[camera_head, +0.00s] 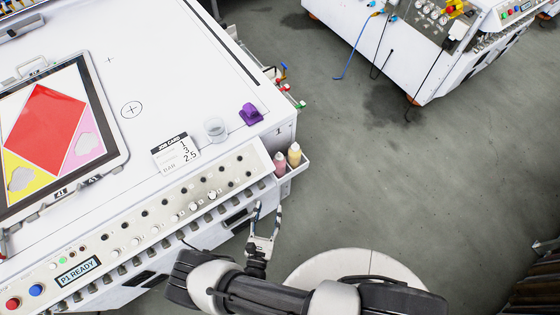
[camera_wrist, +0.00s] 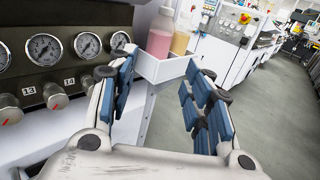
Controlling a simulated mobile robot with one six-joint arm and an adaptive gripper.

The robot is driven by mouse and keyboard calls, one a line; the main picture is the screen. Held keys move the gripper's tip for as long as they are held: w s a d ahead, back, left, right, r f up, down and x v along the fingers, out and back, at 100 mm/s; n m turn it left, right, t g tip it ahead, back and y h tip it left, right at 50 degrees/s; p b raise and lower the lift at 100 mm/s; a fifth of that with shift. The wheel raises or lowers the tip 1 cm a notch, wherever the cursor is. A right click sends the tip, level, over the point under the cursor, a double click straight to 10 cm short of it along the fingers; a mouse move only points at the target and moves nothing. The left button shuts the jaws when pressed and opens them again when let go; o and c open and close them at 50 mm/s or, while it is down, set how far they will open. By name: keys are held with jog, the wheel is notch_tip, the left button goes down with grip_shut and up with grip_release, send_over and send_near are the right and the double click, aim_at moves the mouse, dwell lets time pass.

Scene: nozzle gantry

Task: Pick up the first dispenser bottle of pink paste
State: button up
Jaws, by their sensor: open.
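The bottle of pink paste (camera_head: 280,165) stands upright in a small white holder (camera_head: 296,170) on the machine's right corner. My gripper (camera_head: 265,210) is open and empty, below and in front of the holder. In the wrist view its blue-padded fingers (camera_wrist: 160,85) spread on either side of the holder, with the bottles beyond the fingertips.
The white machine's front panel carries several gauges (camera_wrist: 44,47) and knobs close to my gripper's left. A job card (camera_head: 175,153), a clear cup (camera_head: 215,129) and a purple object (camera_head: 250,114) sit on the machine top. Open floor (camera_head: 400,190) lies to the right.

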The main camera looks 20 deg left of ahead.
aim_at(278, 170)
jog(key=w, duration=0.4)
jog(key=w+b, duration=0.1)
jog(key=w, duration=0.3)
jog(key=w+b, duration=0.1)
jog(key=w, duration=0.3)
jog(key=shift+a+f, duration=0.15)
jog(key=shift+a, duration=0.25)
jog(key=w+b, duration=0.1)
jog(key=w, duration=0.4)
jog(key=shift+a+f+b, duration=0.1)
jog(key=shift+f+b, duration=0.05)
jog(key=shift+b, duration=0.25)
jog(key=shift+w, duration=0.1)
jog(key=c, duration=0.5)
jog(key=shift+o, duration=0.2)
jog(key=shift+r, duration=0.2)
